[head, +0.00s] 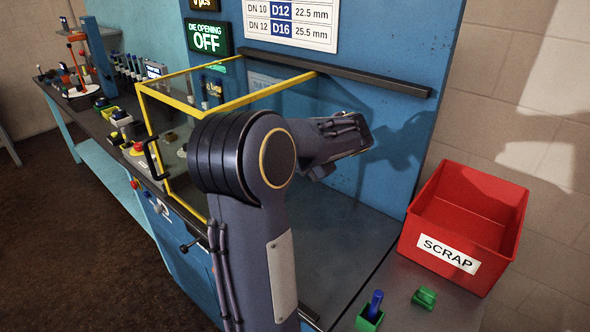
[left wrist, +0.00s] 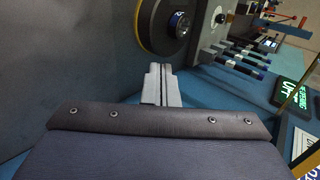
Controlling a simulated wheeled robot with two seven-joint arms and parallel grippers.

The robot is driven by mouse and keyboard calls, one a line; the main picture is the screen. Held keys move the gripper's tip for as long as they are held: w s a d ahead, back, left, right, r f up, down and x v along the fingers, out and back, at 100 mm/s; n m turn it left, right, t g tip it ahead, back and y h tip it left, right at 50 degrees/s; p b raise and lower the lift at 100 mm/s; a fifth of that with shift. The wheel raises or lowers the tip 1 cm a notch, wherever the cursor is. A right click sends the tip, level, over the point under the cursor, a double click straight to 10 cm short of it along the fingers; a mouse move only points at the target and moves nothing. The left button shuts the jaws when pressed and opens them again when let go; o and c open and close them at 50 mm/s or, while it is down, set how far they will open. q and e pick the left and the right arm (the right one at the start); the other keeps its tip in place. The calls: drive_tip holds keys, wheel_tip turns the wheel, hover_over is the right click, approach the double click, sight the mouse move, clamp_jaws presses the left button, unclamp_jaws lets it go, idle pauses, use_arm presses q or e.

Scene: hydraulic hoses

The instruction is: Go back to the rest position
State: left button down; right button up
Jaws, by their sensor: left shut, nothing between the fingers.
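My left gripper (left wrist: 161,84) shows in the left wrist view with its two grey fingers together and nothing between them. In the head view one arm of mine rises from the bottom centre and bends right at a large joint, which hides part of the machine. Its hand is in front of the blue machine panel (head: 408,120), to the right of the yellow-edged clear guard (head: 232,103). Its fingertips cannot be made out there. I take this arm to be my left one. My right gripper is in neither view.
A red SCRAP bin (head: 403,246) stands at the right. A green holder with a blue piece (head: 370,310) and another green piece (head: 424,298) lie in front of it. A bench with tools and coloured parts runs left. A green OFF sign (head: 208,38) hangs above the guard.

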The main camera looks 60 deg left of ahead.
use_arm(q)
drive_tip(key=v, duration=0.7)
drive_tip(key=shift+w+r, duration=0.2)
drive_tip(key=shift+r, duration=0.2)
drive_tip(key=shift+d, duration=0.15)
drive_tip(key=s+d+f+t+h, duration=0.3)
drive_tip(key=d+f+h, duration=0.1)
drive_tip(key=d, duration=0.6)
drive_tip(key=s+d+f+m+t+h, duration=0.1)
drive_tip(key=s+d+f+h, duration=0.3)
drive_tip(key=d, duration=0.6)
drive_tip(key=s+d+f+m+t+h, duration=0.1)
drive_tip(key=s+d+f+t+h, duration=0.3)
drive_tip(key=d, duration=0.7)
drive_tip(key=shift+s+t+h, duration=0.15)
drive_tip(key=shift+t+h, duration=0.15)
drive_tip(key=shift+h, duration=0.2)
drive_tip(key=shift+d, duration=0.1)
